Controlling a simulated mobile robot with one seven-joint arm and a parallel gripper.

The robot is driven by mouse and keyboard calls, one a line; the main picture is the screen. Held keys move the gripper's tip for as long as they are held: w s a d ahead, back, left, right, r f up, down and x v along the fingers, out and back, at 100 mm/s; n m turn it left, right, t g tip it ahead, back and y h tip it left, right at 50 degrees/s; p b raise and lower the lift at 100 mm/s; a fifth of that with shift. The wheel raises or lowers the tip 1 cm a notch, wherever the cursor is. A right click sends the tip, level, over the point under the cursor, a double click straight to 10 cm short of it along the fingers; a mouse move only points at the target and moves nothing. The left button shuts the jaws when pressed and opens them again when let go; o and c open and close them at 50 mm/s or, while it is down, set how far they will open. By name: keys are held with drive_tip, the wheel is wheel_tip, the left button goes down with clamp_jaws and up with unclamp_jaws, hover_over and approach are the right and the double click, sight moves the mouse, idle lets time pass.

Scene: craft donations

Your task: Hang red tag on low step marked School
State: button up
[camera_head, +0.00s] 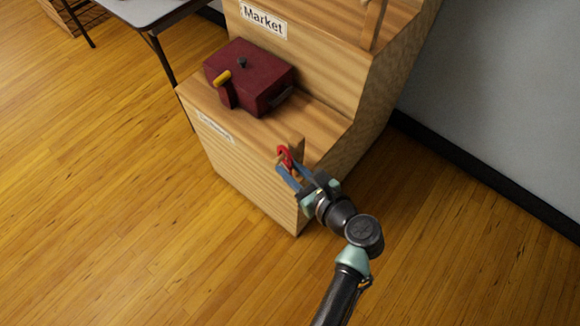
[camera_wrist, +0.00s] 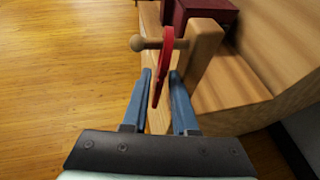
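The red tag (camera_head: 284,151) is at the wooden peg (camera_wrist: 148,43) of a short post (camera_wrist: 203,50) on the low step (camera_head: 318,123). In the wrist view the red tag (camera_wrist: 164,62) hangs edge-on between the peg's knob and the post, its loop seemingly around the peg. My gripper (camera_head: 292,173) is just in front of the post. In the wrist view its two blue fingers (camera_wrist: 162,75) stand on either side of the tag's lower part, with gaps visible. The low step's front label (camera_head: 215,128) is too blurred to read surely.
A dark red box (camera_head: 250,77) with a yellow-tipped handle sits on the low step, left of the post. The step above bears a Market label (camera_head: 264,21). A grey table (camera_head: 150,10) stands at the upper left. The floor in front is clear.

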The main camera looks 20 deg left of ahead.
drive_tip(key=p+v, duration=0.4)
drive_tip(key=v, duration=0.9)
drive_tip(key=w+d+r+n+t+h, duration=0.2)
drive_tip(key=w+r+n+t+h, duration=0.2)
drive_tip(key=w+r+n, duration=0.7)
drive_tip(key=w+r+n+t+h, duration=0.2)
drive_tip(key=r+t, duration=0.1)
drive_tip(key=r, duration=0.8)
drive_tip(key=w+r+n+t+h, duration=0.1)
drive_tip(key=w+r+n+t, duration=0.2)
drive_tip(key=r, duration=0.8)
drive_tip(key=s+r+n+t+h+p, duration=0.1)
drive_tip(key=s+r+n+t, duration=0.3)
drive_tip(key=r, duration=0.7)
drive_tip(key=s+r+n+t+h+p, duration=0.1)
drive_tip(key=s+r+n+t+h, duration=0.15)
drive_tip(key=s+r, duration=0.6)
drive_tip(key=s+r+n+t+h+p, duration=0.1)
drive_tip(key=s+r+n+t, duration=0.25)
drive_tip(key=r, duration=0.95)
wheel_tip(320, 180, up, 18)
drive_tip(key=m+p, duration=0.1)
drive_tip(key=p, duration=1.8)
drive_tip(key=shift+w+r, duration=0.2)
drive_tip(key=shift+w, duration=0.2)
drive_tip(key=shift+a, duration=0.1)
